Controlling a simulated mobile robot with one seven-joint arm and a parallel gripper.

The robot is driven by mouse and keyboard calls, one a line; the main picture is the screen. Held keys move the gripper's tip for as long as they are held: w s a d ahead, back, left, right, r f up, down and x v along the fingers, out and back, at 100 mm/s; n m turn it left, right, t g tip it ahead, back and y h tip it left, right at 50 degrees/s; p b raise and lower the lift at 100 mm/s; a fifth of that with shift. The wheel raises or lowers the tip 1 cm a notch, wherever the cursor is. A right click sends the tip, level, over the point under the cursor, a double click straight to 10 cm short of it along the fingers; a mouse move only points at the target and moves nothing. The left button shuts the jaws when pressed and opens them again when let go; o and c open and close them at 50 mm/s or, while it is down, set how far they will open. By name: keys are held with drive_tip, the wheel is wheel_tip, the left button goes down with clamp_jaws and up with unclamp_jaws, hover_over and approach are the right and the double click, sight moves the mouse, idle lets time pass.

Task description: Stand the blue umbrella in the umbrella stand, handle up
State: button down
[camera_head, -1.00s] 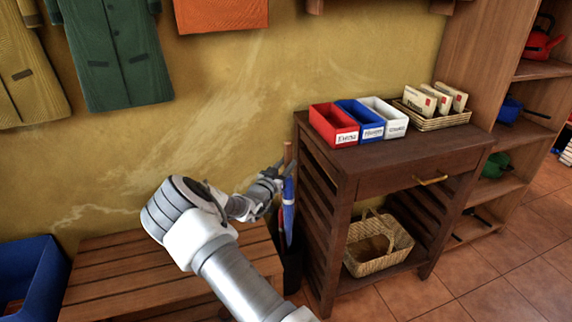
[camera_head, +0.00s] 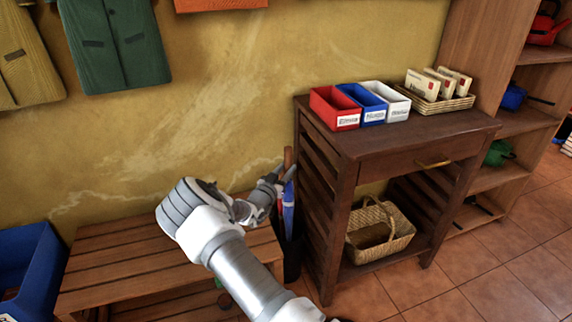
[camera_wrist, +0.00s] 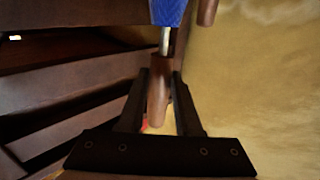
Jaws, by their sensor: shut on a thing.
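The blue umbrella shows in the head view with its blue canopy (camera_head: 288,207) below my gripper (camera_head: 279,183) and its brown handle (camera_head: 288,157) above it. It looks close to upright. In the wrist view my gripper (camera_wrist: 160,95) is shut on the brown handle (camera_wrist: 158,88); a short metal shaft and the blue canopy (camera_wrist: 168,11) lie beyond. The dark umbrella stand (camera_head: 292,264) is on the floor, between bench and cabinet, under the umbrella. My arm and the cabinet partly hide it. I cannot tell how far the umbrella's tip is inside.
A second brown handle (camera_wrist: 207,11) shows near the wall in the wrist view. The slatted dark cabinet (camera_head: 345,205) stands close on the right, the slatted bench (camera_head: 120,265) on the left. The yellow wall (camera_head: 330,45) is right behind.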

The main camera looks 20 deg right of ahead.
drive_tip(key=shift+f, duration=2)
drive_tip(key=c, duration=0.5)
unclamp_jaws()
drive_tip(key=shift+f, duration=0.1)
drive_tip(key=shift+s+a, duration=0.1)
drive_tip(key=p+v, duration=0.4)
drive_tip(key=v, duration=1.3)
drive_tip(key=shift+a+p, duration=0.1)
drive_tip(key=shift+p, duration=0.25)
